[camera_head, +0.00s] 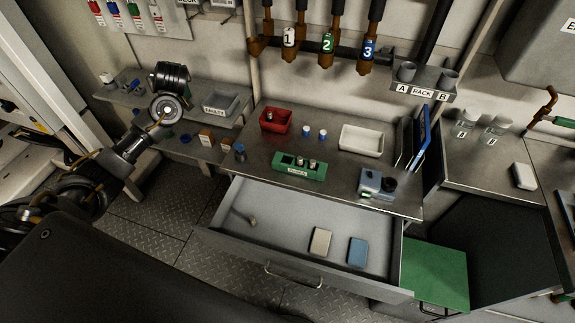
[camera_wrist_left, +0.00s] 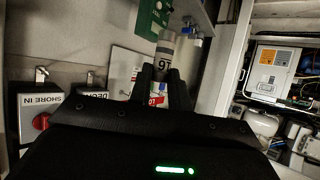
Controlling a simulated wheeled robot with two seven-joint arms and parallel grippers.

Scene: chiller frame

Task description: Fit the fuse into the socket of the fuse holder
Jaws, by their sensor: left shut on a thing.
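My left gripper (camera_wrist_left: 163,82) shows in the left wrist view, its two dark fingers closed around a pale grey cylinder marked 16 (camera_wrist_left: 166,50), which looks like the fuse. In the head view my left arm comes in from the left and its dark end (camera_head: 170,75) is raised over the left shelf, away from the worktop; the fingers and fuse cannot be made out there. A blue-grey device with a black round part (camera_head: 377,184) is at the right; I cannot tell which is the fuse holder.
A red bin (camera_head: 275,121), a white tray (camera_head: 361,141) and two small blue-and-white cylinders (camera_head: 314,132) are on the worktop (camera_head: 337,168). The drawer (camera_head: 283,229) below stands open with two flat boxes inside. Switch boxes (camera_wrist_left: 40,108) show in the left wrist view.

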